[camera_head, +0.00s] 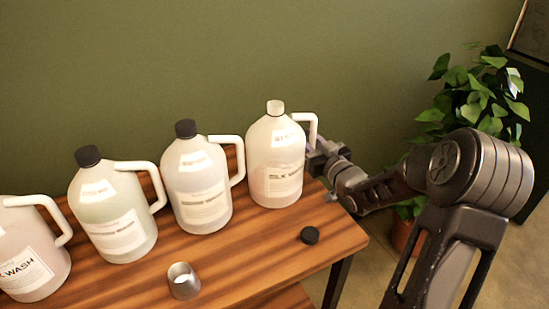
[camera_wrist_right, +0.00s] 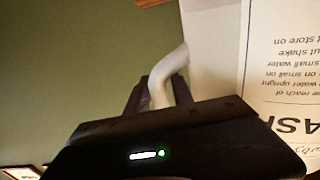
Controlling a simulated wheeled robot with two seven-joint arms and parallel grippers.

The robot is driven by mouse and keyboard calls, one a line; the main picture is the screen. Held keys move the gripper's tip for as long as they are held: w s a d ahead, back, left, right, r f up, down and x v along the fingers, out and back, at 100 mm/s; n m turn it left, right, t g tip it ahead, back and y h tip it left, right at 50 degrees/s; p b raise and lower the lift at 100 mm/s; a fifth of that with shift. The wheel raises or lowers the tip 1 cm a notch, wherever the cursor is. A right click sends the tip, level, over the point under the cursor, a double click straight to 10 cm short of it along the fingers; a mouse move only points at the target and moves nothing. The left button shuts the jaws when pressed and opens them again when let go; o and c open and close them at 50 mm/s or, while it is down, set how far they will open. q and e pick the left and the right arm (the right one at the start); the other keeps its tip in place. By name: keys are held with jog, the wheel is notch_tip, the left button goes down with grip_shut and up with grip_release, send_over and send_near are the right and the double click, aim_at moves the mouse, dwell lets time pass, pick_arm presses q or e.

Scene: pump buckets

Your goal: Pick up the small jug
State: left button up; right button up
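Several white jugs with side handles stand in a row on the wooden table. The rightmost jug (camera_head: 276,160) is upright, with a white cap and a label; it also shows close up in the right wrist view (camera_wrist_right: 215,60). Sizes look alike, so I cannot tell which is the small jug. My right gripper (camera_head: 322,158) is at the right side of this jug, by its handle (camera_head: 313,130). In the right wrist view the handle (camera_wrist_right: 172,75) runs down to the dark fingers and partly hides behind them. Whether they grip it is unclear. My left gripper is out of view.
Left of it stand black-capped jugs (camera_head: 198,185) (camera_head: 112,215) and one cut off by the frame edge (camera_head: 30,250). A small metal cup (camera_head: 183,281) and a loose black cap (camera_head: 310,236) are on the table (camera_head: 255,250). A plant (camera_head: 480,90) stands behind my arm.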

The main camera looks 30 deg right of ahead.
jog(key=shift+c, duration=0.2)
grip_shut()
dwell(1.3)
jog(key=shift+r, duration=0.15)
